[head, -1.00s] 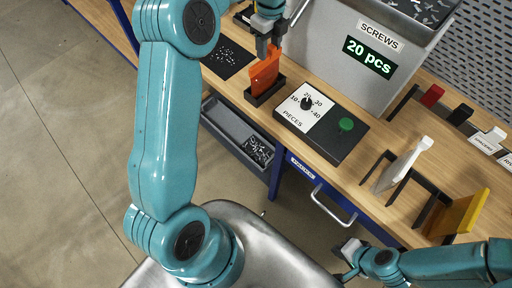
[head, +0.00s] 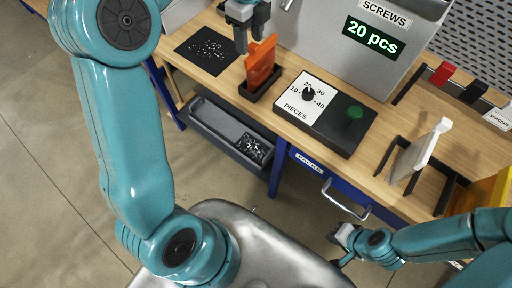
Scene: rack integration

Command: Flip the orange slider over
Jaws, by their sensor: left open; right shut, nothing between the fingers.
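The orange slider (head: 261,64) stands upright, slightly tilted, in a small black holder (head: 260,88) on the wooden bench. My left gripper (head: 248,46) is open just left of and above the slider, pointing down, with its fingers apart from it or close beside it; exact contact cannot be told. My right gripper (head: 339,249) is shut and empty, low in front of the bench near the drawer handle.
A black dial box (head: 340,137) with a green button stands right of the slider. The grey screws dispenser (head: 325,45) is behind it. A black mat (head: 184,48) with screws lies left.

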